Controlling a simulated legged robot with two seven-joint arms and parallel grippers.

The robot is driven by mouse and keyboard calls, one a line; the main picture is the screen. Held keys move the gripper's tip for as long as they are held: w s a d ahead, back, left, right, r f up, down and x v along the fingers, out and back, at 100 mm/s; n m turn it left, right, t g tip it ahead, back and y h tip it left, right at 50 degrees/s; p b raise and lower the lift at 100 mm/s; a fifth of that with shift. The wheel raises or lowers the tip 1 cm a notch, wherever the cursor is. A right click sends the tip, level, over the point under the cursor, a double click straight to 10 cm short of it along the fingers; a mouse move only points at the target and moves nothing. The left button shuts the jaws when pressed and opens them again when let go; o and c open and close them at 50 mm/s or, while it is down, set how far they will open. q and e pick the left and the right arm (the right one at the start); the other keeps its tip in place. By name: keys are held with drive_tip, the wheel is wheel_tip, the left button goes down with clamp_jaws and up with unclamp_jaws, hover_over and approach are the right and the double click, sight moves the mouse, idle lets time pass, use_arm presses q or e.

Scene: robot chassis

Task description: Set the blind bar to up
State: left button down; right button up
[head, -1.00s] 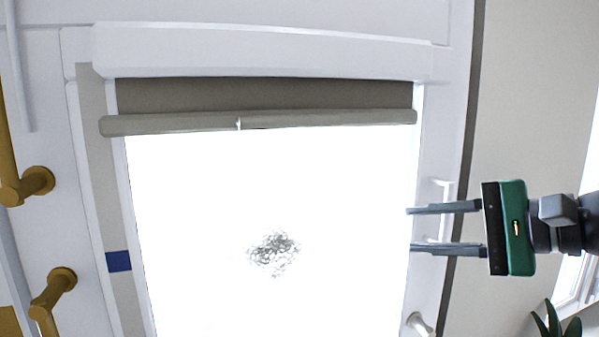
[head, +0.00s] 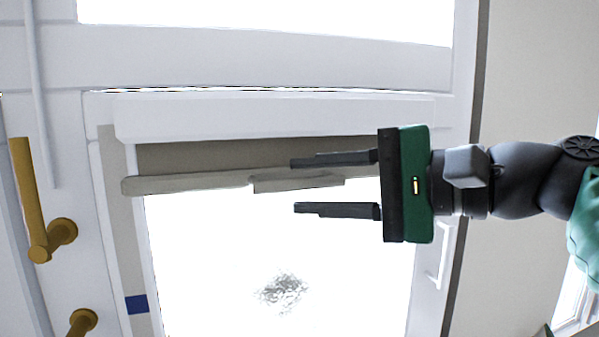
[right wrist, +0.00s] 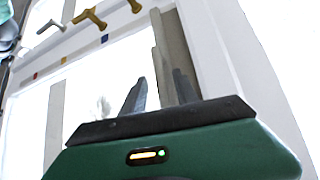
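The blind bar (head: 190,182) is a grey-beige rail across the upper part of a bright window in the head view. A short band of brown-grey blind fabric (head: 210,155) shows above it, under a white header box (head: 270,115). My right gripper (head: 294,184) is open, with one finger above the bar and one below it in the picture. The bar's right end is hidden behind the gripper. In the right wrist view the bar (right wrist: 172,45) runs up past the open fingers (right wrist: 160,82). I cannot tell whether they touch it. My left gripper is out of view.
Gold handles (head: 40,200) stick out from the white panel at the left. A white handle (head: 443,255) is on the frame below my right gripper. A blue patch (head: 137,304) marks the left frame. The area before the lower window is clear.

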drive_tip(key=shift+x, duration=1)
drive_tip(key=shift+w+a, duration=0.15)
drive_tip(key=shift+a, duration=0.25)
drive_tip(key=shift+d, duration=0.2)
drive_tip(key=c, duration=0.7)
clamp_jaws()
